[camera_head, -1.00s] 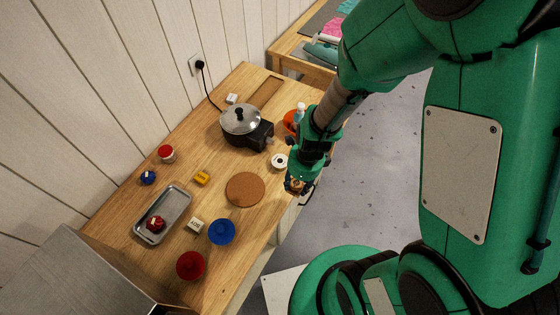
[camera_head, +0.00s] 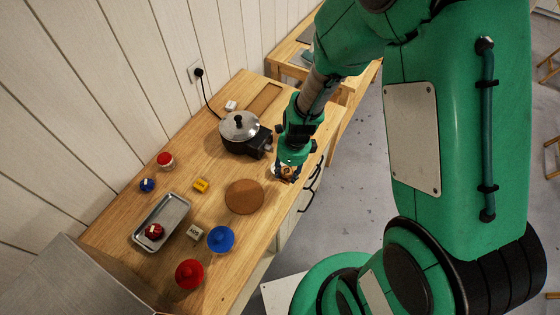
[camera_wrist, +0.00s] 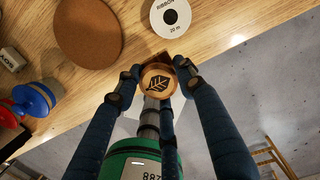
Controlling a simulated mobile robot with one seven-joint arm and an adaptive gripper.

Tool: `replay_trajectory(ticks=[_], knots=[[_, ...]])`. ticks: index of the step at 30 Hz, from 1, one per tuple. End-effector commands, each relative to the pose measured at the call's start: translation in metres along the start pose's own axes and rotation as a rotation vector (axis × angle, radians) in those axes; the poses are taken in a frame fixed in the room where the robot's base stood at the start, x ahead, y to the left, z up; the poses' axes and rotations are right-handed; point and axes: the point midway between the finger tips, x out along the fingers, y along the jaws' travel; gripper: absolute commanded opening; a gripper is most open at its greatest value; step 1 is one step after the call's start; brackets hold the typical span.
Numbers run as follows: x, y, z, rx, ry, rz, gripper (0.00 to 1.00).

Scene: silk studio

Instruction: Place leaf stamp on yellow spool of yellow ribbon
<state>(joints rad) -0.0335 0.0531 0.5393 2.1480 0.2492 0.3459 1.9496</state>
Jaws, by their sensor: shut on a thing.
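My gripper (camera_wrist: 155,78) is shut on the leaf stamp (camera_wrist: 157,82), a round wooden piece with a dark leaf mark on its face. In the head view my gripper (camera_head: 287,172) holds the stamp (camera_head: 287,173) over the table's right edge. A round white-faced spool (camera_wrist: 170,14) marked "RIBBON 20 m" lies on the table just beyond the stamp in the wrist view, apart from it. In the head view this spool is mostly hidden by my gripper. Its ribbon colour cannot be told here.
A round cork mat (camera_head: 244,197) lies left of my gripper. A lidded pot (camera_head: 240,129) stands behind it.

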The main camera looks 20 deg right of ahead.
Motion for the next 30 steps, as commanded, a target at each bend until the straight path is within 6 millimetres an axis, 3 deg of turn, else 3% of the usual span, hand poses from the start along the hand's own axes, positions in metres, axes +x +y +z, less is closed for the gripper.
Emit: replay_trajectory(ticks=[6,13,30], knots=[[0.007,-0.032,0.024,-0.001,0.0,0.0,0.04],[0.011,-0.055,0.042,0.0,0.0,0.001,0.04],[0.018,-0.06,0.045,0.0,0.001,0.002,0.04]])
